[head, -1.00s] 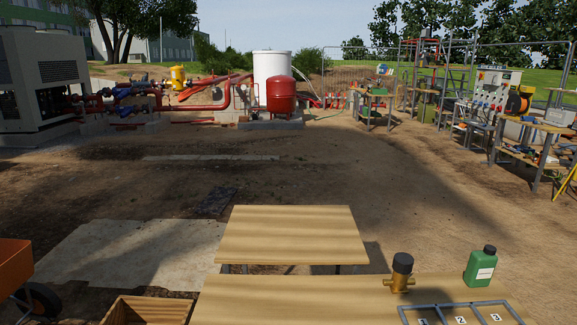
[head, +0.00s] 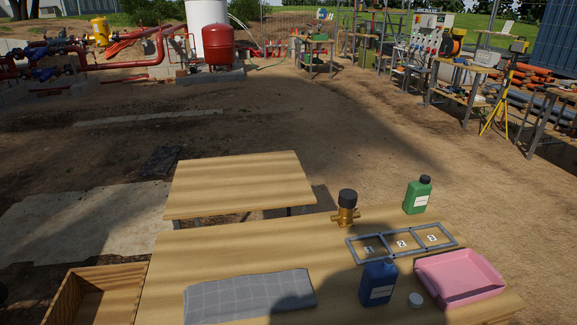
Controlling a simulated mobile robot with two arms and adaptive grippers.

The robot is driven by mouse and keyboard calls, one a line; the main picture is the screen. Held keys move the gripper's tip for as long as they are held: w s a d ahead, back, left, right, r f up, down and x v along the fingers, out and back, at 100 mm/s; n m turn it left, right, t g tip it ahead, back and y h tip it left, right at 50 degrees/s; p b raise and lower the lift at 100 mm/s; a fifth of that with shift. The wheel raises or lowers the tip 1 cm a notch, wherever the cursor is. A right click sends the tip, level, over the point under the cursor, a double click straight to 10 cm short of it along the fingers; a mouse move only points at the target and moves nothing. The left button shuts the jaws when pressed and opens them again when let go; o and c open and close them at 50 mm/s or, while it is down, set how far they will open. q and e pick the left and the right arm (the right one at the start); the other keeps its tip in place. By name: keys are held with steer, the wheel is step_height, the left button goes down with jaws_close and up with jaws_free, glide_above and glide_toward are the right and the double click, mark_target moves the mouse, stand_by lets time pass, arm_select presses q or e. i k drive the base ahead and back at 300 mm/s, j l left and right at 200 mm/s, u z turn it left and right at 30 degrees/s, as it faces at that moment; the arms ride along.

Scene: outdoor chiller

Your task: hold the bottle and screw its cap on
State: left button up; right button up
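A blue bottle (head: 377,284) stands upright on the near wooden table (head: 240,250), toward its front right. Its neck looks dark, and I cannot tell whether it is open. A green bottle (head: 417,196) with a black cap in place stands at the table's far right edge. Neither of my grippers is in view.
A numbered grey frame (head: 402,242) lies behind the blue bottle. A pink tray (head: 459,278) is to the right, a grey cloth (head: 249,296) to the left. A brass valve (head: 346,209) stands behind. A wooden crate (head: 105,290) sits left; a second table (head: 238,184) stands beyond.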

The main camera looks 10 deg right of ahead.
mark_target(379, 279)
steer(key=z, duration=1.4)
